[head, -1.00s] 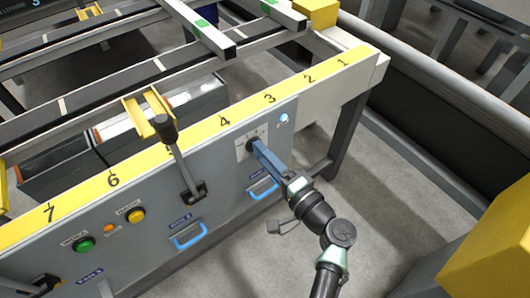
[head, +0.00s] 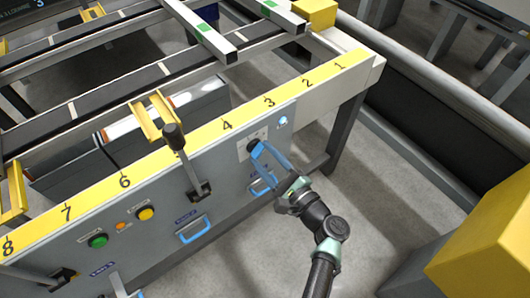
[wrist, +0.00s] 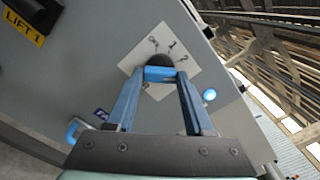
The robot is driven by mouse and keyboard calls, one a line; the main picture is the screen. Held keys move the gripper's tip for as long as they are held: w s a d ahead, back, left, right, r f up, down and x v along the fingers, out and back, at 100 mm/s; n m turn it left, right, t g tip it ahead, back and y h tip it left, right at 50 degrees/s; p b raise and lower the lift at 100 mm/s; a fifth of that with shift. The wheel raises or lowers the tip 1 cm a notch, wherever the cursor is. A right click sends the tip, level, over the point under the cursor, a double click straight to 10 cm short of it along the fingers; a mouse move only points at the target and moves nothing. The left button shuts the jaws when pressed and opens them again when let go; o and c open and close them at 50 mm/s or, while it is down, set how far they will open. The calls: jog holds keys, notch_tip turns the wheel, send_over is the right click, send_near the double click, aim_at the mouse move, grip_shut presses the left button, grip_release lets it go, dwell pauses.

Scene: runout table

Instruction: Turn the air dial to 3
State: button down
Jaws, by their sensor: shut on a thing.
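The air dial is a dark round knob (wrist: 160,60) on a pale square plate with small marks around it. In the head view the dial (head: 252,144) sits on the grey front panel, below the yellow number strip. My gripper (wrist: 162,75) has its two blue fingers shut on the dial, one on each side. In the head view my gripper (head: 256,150) reaches it from the lower right. The fingertips hide the near part of the dial, and I cannot tell which mark it points to.
A lit blue-white lamp (wrist: 209,95) is right of the dial plate. A blue handle (head: 263,184) is below the dial. A black-knobbed lever (head: 185,160) stands to the left, with green (head: 98,241) and orange (head: 146,213) buttons farther left.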

jog(key=shift+m+p, duration=0.45)
jog(key=shift+m, duration=0.65)
jog(key=shift+c, duration=1.4)
grip_release()
jog(key=p+v, duration=0.1)
jog(key=v, duration=1.2)
jog(key=shift+w, duration=0.1)
